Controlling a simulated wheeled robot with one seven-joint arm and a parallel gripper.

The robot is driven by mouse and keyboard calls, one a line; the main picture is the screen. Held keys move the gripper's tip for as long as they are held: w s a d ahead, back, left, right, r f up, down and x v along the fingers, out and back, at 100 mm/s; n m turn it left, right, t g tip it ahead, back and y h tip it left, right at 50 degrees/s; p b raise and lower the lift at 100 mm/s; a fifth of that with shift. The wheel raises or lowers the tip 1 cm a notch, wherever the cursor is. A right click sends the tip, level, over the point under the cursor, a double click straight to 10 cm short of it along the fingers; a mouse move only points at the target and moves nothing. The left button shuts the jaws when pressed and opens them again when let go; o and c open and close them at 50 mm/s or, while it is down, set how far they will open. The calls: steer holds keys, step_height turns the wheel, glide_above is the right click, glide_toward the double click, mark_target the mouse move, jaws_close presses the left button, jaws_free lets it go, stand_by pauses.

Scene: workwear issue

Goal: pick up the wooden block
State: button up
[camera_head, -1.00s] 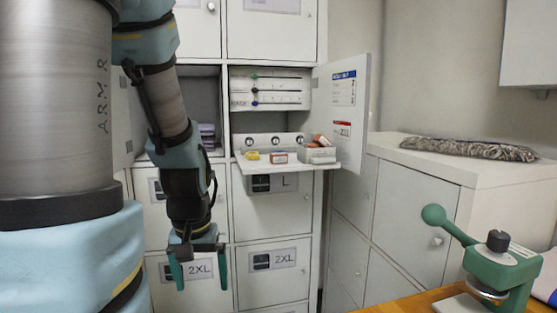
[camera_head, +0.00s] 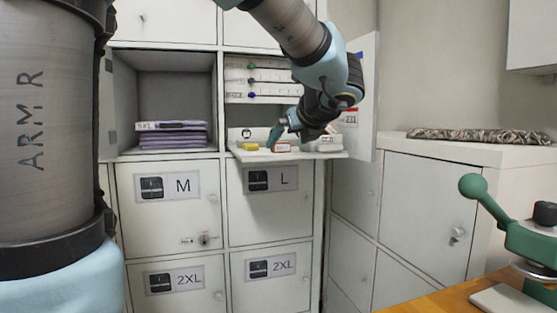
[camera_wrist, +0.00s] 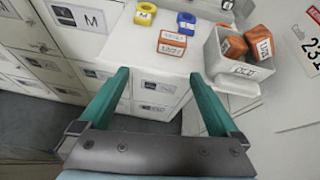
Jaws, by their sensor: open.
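My gripper (camera_head: 279,131) is at the fold-down shelf of the open locker; its empty, spread fingers also show in the wrist view (camera_wrist: 159,75). No block of plain bare wood can be made out. An orange-and-white labelled block (camera_wrist: 172,42) lies on the shelf, ahead of and between the fingertips, apart from them; it also shows in the head view (camera_head: 281,147). Two more orange labelled blocks, one (camera_wrist: 233,47) and another (camera_wrist: 260,42), sit in a grey bin (camera_wrist: 240,72) to the right. I cannot tell which of these is wooden.
The open locker door (camera_head: 363,95) stands close on the right. Folded purple clothes (camera_head: 172,138) lie in the left compartment. A green press (camera_head: 530,243) stands on the wooden bench.

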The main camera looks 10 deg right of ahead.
mark_target(282, 144)
steer(key=shift+m+t+h, duration=0.3)
steer(key=shift+m+t, duration=0.2)
steer(key=shift+m, duration=0.3)
steer(key=shift+w+d+r+p+x, duration=0.15)
steer(key=shift+d+r+x, duration=0.1)
steer(key=shift+x, duration=1.4)
steer(key=shift+w+d+r+p+x, duration=0.1)
steer(key=shift+r+x, duration=0.15)
steer(key=shift+x, duration=1.35)
steer(key=shift+w+d+r+p+x, duration=0.1)
steer(key=shift+d+r+p+x, duration=0.1)
steer(key=shift+x, duration=1.45)
steer(key=shift+r, duration=0.1)
steer(key=c, duration=1.4)
